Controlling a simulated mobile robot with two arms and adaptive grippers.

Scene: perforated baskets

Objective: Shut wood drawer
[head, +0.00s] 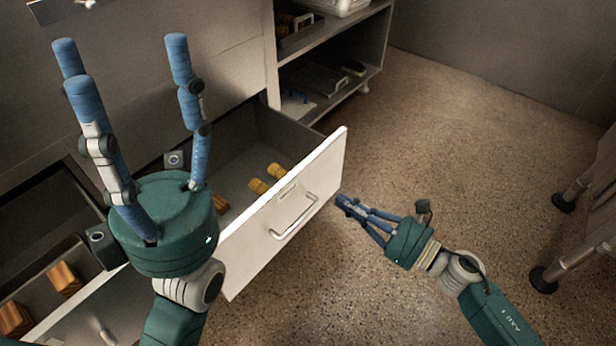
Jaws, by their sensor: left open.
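A drawer with a white front (262,247) and a silver bar handle (293,216) stands pulled out from the grey cabinet. Two yellow-brown items (258,186) and part of a wooden piece lie inside it. Another open drawer (55,322) at the lower left holds wooden blocks (62,277); my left arm hides part of it. My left gripper (121,60) is open and empty, fingers spread and pointing up, in front of the cabinet. My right gripper (343,202) is shut, its fingertips together just right of the white front; contact is unclear.
An open shelf unit (325,95) with trays and small items stands behind the drawer. Metal legs (570,195) of furniture stand at the right edge. The speckled floor (450,150) between them is clear.

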